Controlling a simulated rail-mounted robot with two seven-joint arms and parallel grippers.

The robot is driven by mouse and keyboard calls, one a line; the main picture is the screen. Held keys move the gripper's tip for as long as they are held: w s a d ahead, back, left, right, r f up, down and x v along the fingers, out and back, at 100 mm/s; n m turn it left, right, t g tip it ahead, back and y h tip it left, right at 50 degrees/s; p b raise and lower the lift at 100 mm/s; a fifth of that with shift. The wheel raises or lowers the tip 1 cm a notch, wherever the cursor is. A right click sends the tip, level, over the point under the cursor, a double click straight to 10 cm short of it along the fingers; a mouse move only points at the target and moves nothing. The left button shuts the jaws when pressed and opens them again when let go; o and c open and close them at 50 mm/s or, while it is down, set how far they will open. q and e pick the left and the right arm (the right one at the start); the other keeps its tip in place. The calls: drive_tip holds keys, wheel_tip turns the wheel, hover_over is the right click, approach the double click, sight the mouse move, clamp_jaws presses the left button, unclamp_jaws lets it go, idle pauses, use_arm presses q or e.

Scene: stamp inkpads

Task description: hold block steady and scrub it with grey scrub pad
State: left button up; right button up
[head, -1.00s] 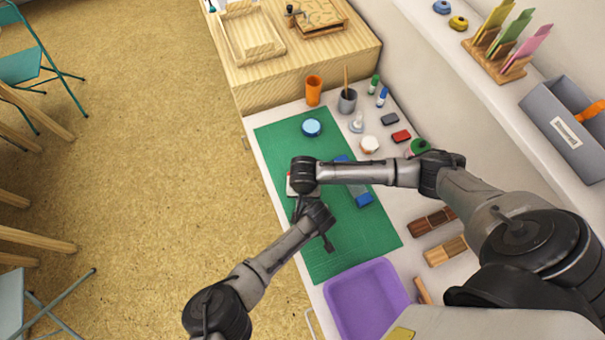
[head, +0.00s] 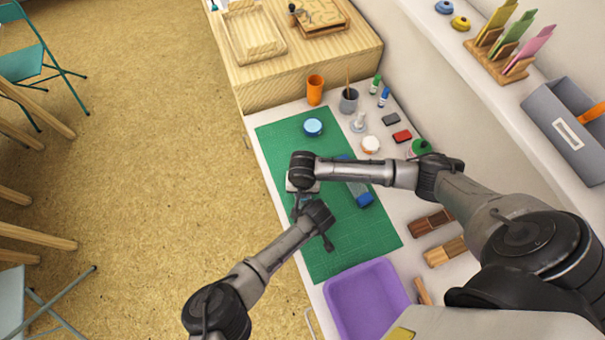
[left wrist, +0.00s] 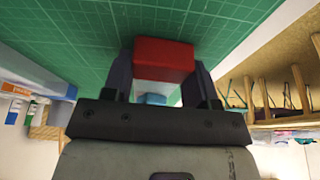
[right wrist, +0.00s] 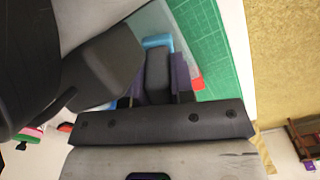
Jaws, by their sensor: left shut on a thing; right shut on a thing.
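My left gripper (left wrist: 163,82) is shut on the red block (left wrist: 163,58) over the green mat (left wrist: 70,45); a paler area shows below the red face. My right gripper (right wrist: 158,85) is shut on the dark grey scrub pad (right wrist: 157,72). A sliver of red, likely the block, shows beside its right finger. In the head view the two grippers meet at the left part of the mat, my right one beyond my left. The wrists mostly hide the block and pad there, so I cannot tell whether they touch.
A translucent blue-ended item (head: 361,196) lies on the mat right of the grippers. A purple tray (head: 368,300) is at the near end. Cups, markers and stamp pads line the right side. The mat's near part is clear.

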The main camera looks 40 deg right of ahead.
use_arm(q)
drive_tip(key=shift+a, duration=0.1)
use_arm(e)
drive_tip(key=shift+s+a, duration=0.4)
drive_tip(key=shift+s, duration=0.2)
use_arm(q)
drive_tip(key=shift+s, duration=0.25)
use_arm(e)
drive_tip(key=shift+w+d+f, duration=0.15)
drive_tip(key=shift+w+d, duration=0.35)
drive_tip(key=shift+w, duration=0.25)
drive_tip(key=shift+w+d+f, duration=0.15)
drive_tip(key=shift+w+d, duration=0.3)
drive_tip(key=shift+w, duration=0.25)
clamp_jaws()
drive_tip(key=shift+w+r, duration=0.1)
drive_tip(key=shift+r, duration=0.35)
use_arm(q)
drive_tip(key=shift+w+f, duration=0.1)
drive_tip(key=shift+w, duration=0.05)
use_arm(e)
drive_tip(key=shift+a+r, duration=0.15)
drive_tip(key=shift+r, duration=2)
use_arm(q)
drive_tip(key=o, duration=0.8)
drive_tip(key=shift+o, duration=0.8)
